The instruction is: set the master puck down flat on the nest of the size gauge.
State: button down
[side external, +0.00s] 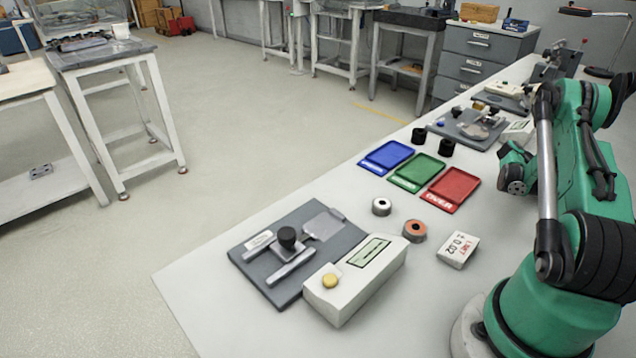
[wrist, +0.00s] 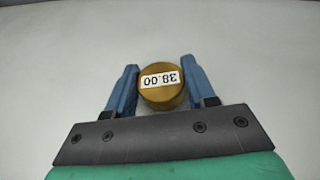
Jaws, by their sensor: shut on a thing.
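I cannot tell the puck's height above that surface. In the side external view neither the puck nor my fingertips can be made out. A gauge on a dark plate (side external: 257,268) stands at the table's near left, with a black knob, pale rails and a white display box (side external: 353,287) with a yellow button. Its nest looks empty.
Blue (side external: 386,157), green (side external: 416,173) and red (side external: 451,188) trays lie mid-table. Black cylinders (side external: 446,148) and another fixture (side external: 468,128) stand farther back.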

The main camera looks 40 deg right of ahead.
jog(key=shift+f, duration=0.3)
jog(key=shift+c, duration=1.5)
grip_release()
